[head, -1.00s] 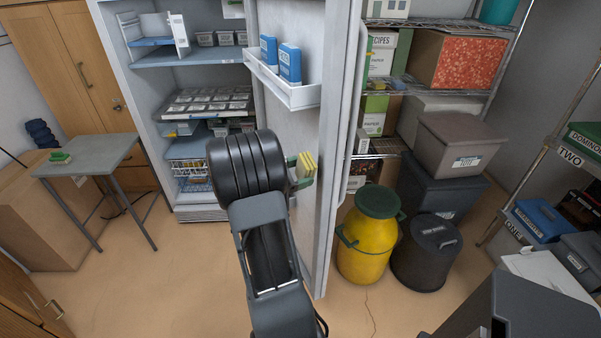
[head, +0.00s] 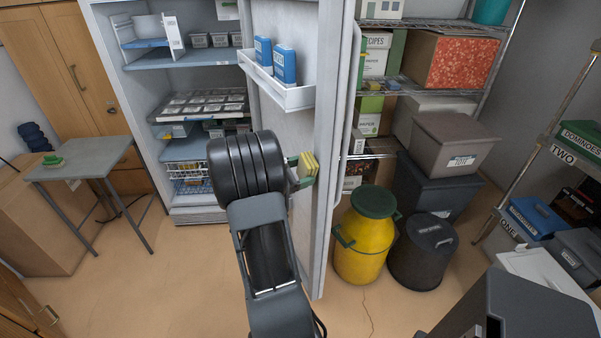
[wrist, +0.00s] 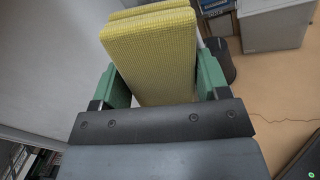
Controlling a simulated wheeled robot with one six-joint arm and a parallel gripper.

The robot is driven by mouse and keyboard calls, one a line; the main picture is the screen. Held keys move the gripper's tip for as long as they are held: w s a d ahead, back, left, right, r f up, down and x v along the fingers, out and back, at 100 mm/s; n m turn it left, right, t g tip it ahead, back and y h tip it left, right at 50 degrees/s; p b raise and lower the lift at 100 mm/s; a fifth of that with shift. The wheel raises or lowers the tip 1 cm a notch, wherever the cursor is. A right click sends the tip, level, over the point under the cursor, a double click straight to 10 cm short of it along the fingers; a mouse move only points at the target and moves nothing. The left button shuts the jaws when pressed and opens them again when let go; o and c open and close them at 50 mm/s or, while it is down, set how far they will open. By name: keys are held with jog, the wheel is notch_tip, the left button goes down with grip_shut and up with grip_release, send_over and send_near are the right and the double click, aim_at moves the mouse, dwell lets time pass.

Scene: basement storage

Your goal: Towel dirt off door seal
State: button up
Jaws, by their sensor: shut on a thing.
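My gripper (head: 298,172) has green fingers and is shut on a folded yellow towel (head: 308,164). In the wrist view the towel (wrist: 155,55) sticks out between both fingers. The fridge door (head: 296,135) stands open, and in the head view the towel appears in front of its inner face, near the free edge. A pale surface, likely the door (wrist: 50,60), fills the left of the wrist view. I cannot tell whether the towel touches it. The door seal and any dirt on it cannot be made out clearly.
The open fridge (head: 190,100) holds trays and boxes. A small table (head: 85,160) with a green item stands left. Right of the door are a yellow barrel (head: 362,245), a dark bin (head: 422,255), stacked totes (head: 455,150) and metal shelving. Bare floor lies in front of the fridge.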

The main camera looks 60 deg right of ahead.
aim_at(307, 173)
jog(key=shift+s, duration=0.1)
jog(key=shift+s+a, duration=0.6)
jog(key=shift+s, duration=0.2)
jog(key=shift+s+a, duration=0.55)
jog(key=shift+s, duration=0.2)
jog(key=shift+d+r+p, duration=0.2)
jog(key=shift+r+p, duration=0.8)
jog(key=shift+r, duration=0.05)
jog(key=shift+w+d, duration=1.2)
jog(key=shift+w, duration=0.3)
jog(key=shift+s+d+r+p, duration=0.1)
jog(key=shift+r+p, duration=0.7)
jog(key=shift+r, duration=0.2)
jog(key=shift+s+a, duration=0.55)
jog(key=shift+s, duration=0.3)
jog(key=shift+s+a, duration=0.55)
jog(key=shift+s, duration=0.3)
jog(key=shift+a, duration=0.1)
jog(key=shift+v, duration=2.85)
